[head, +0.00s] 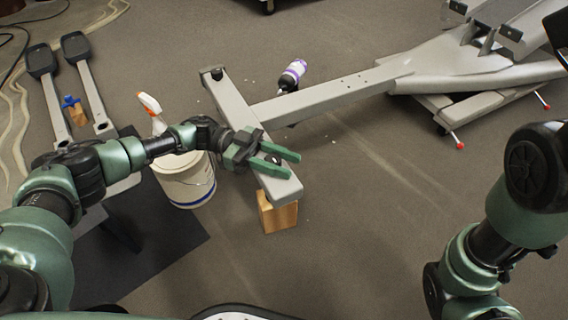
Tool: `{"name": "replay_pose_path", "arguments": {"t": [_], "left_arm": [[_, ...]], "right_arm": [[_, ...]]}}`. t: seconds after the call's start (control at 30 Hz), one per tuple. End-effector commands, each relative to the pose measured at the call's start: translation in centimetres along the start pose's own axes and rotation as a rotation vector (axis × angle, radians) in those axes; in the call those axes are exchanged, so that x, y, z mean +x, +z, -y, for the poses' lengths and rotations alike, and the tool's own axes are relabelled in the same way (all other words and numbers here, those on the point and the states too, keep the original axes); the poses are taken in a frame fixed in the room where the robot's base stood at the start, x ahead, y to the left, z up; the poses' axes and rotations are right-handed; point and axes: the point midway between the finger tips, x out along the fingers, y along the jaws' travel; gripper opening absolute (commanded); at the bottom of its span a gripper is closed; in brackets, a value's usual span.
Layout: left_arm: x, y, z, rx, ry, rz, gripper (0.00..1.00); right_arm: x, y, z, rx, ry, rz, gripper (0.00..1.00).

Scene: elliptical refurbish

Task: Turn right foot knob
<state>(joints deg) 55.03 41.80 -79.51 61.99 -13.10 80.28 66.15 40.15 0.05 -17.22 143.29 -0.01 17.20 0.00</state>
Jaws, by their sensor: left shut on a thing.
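The grey elliptical frame (330,98) runs from the upper right to a crossbar (236,106) in the middle of the head view. A black knob (216,74) shows at the crossbar's far end. My left gripper (278,160) is over the near end of the crossbar, its green fingers on either side of a dark foot knob (271,158). The fingers are shut on this knob and hide most of it. My right arm comes in at the right, and its gripper is outside the view.
A wooden block (278,213) stands under the crossbar's near end. A white bucket (187,182) and a spray bottle (152,110) are to the left. A purple-and-white bottle (292,74) lies behind the frame. Two pedal arms (91,92) lie at upper left. The floor at centre right is clear.

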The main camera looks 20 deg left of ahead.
Motion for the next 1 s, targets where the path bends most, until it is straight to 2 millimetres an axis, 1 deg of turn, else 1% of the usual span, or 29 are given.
{"name": "replay_pose_path", "arguments": {"t": [0.03, 0.3, 0.77, 0.8, 0.83, 0.87, 1.0], "left_arm": [[0.12, 0.1, 0.05, 0.002, 0.021, -0.004, 0.0], [0.17, -0.08, -0.23, 0.002, 0.091, -0.005, 0.0], [0.28, -0.21, -0.35, 0.002, 0.104, -0.008, 0.0], [0.28, -0.21, -0.34, 0.002, 0.104, -0.008, 0.46], [0.27, -0.2, -0.34, 0.003, 0.104, -0.008, 0.54], [0.26, -0.19, -0.33, 0.002, 0.103, -0.007, 0.57], [0.18, -0.14, -0.31, 0.002, 0.101, -0.005, 0.57]], "right_arm": [[-0.42, -0.14, 0.09, 0.0, 0.0, 0.0, 0.36], [-0.91, -0.28, 0.18, 0.0, 0.0, 0.001, 0.36], [-0.94, -0.25, 0.17, 0.0, 0.001, 0.002, 0.36], [-0.94, -0.25, 0.17, 0.0, 0.001, 0.002, 0.36], [-0.94, -0.25, 0.17, 0.0, 0.001, 0.002, 0.36], [-0.94, -0.24, 0.17, 0.0, 0.001, 0.002, 0.36], [-0.94, -0.24, 0.16, 0.0, 0.001, 0.002, 0.36]]}}
